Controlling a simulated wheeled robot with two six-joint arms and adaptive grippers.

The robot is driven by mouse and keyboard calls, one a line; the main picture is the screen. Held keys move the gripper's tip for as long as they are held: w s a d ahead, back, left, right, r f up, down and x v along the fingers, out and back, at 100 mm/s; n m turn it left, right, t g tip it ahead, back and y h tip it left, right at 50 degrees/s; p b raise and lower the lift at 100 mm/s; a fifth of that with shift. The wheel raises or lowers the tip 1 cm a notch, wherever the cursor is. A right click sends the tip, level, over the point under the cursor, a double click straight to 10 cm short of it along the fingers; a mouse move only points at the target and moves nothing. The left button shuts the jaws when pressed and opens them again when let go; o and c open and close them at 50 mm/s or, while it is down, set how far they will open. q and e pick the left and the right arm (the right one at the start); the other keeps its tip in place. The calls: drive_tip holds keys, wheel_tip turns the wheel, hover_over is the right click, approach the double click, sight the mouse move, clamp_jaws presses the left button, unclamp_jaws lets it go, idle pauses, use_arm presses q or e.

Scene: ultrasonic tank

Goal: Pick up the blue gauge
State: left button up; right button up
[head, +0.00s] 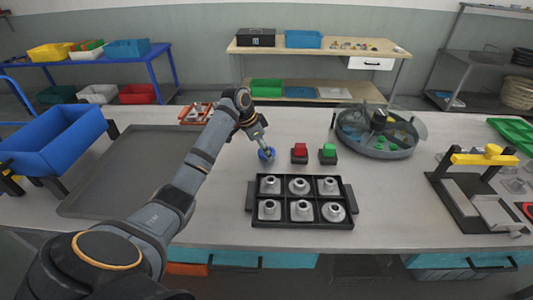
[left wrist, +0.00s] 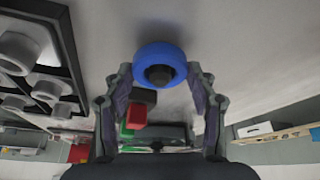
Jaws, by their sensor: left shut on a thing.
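The blue gauge (head: 268,154) is small and round, at the table's middle, left of the red and green buttons. In the left wrist view the blue gauge (left wrist: 160,62) is a blue ring with a dark centre between the fingertips. My left gripper (head: 262,146) is shut on it; both fingers (left wrist: 160,75) touch its sides in the left wrist view. Whether the gauge is lifted clear of the table I cannot tell. My right gripper is not in view.
A black tray (head: 300,202) with several grey metal parts lies in front. The red button (head: 299,149) and green button (head: 328,150) stand just right of the gauge. A round grey tank (head: 402,148) is further right.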

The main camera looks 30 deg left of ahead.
use_arm(q)
drive_tip(key=shift+r, duration=0.1)
drive_tip(key=shift+r, duration=0.3)
wheel_tip(320, 180, up, 3)
drive_tip(key=shift+f+b, duration=0.2)
drive_tip(key=shift+b, duration=0.2)
drive_tip(key=s+d+r+p, duration=0.6)
drive_tip(key=s+d+r, duration=0.3)
drive_tip(key=d, duration=0.1)
drive_tip(key=shift+s+d+r, duration=0.15)
drive_tip(key=shift+s+r, duration=0.05)
drive_tip(key=shift+r, duration=0.1)
